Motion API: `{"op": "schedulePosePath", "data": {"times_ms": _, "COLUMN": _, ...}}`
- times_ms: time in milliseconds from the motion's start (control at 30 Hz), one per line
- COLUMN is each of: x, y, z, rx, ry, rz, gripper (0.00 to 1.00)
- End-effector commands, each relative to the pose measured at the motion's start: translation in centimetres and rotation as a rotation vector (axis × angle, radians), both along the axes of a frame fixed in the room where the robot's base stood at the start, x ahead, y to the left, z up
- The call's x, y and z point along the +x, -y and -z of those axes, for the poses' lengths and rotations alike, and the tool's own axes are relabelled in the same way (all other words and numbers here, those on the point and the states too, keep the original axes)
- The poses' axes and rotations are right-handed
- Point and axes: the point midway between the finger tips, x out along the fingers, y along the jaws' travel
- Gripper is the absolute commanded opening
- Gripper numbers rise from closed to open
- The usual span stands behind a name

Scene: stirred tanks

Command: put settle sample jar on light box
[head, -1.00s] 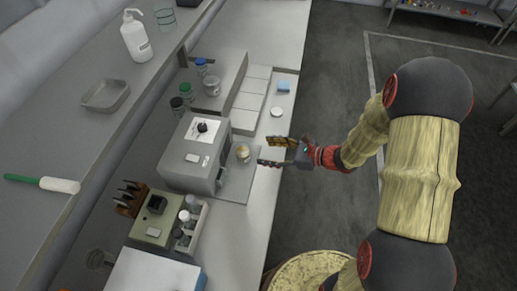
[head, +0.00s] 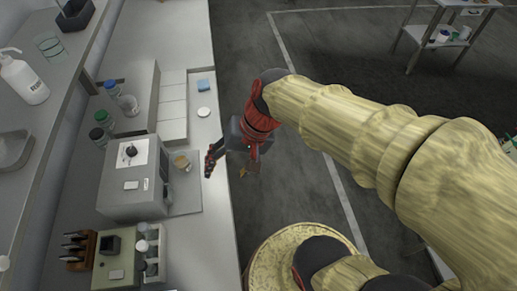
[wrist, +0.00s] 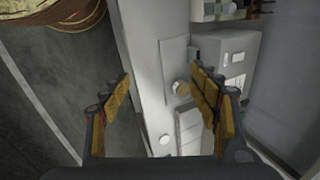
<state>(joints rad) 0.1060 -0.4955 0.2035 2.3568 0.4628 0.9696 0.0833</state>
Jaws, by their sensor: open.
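A small clear jar with tan contents (head: 182,162), which looks like the settle sample jar, stands upright on a flat grey plate (head: 186,198) in front of a grey boxy unit (head: 128,190). The jar also shows in the wrist view (wrist: 181,88), nearer the right finger. I cannot tell for certain which thing is the light box; the boxy unit with its pale front may be it. My gripper (head: 232,165) is open and empty, to the right of the jar at the bench edge, apart from it. Both fingers show in the wrist view (wrist: 160,75).
White tiles (head: 173,108), a white disc (head: 203,112) and a blue block (head: 205,86) lie farther along the bench. Capped jars (head: 104,119) stand behind. A vial rack (head: 152,250) stands nearer.

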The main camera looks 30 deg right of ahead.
Motion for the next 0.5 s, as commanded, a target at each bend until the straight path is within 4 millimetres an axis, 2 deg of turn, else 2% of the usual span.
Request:
{"op": "schedulePosePath", "data": {"times_ms": 33, "x": -0.9, "y": 1.0, "z": -1.4, "rx": -0.088, "ry": 0.079, "rz": -0.069, "gripper": 0.61}}
{"op": "schedulePosePath", "data": {"times_ms": 200, "x": -2.7, "y": 4.5, "z": -4.8, "rx": -0.341, "ry": 0.267, "rz": -0.238, "gripper": 0.61}}
{"op": "schedulePosePath", "data": {"times_ms": 367, "x": -3.4, "y": 6.4, "z": -6.6, "rx": -0.468, "ry": 0.355, "rz": -0.308, "gripper": 0.61}}
{"op": "schedulePosePath", "data": {"times_ms": 500, "x": -3.5, "y": 6.8, "z": -6.9, "rx": -0.495, "ry": 0.370, "rz": -0.323, "gripper": 0.61}}
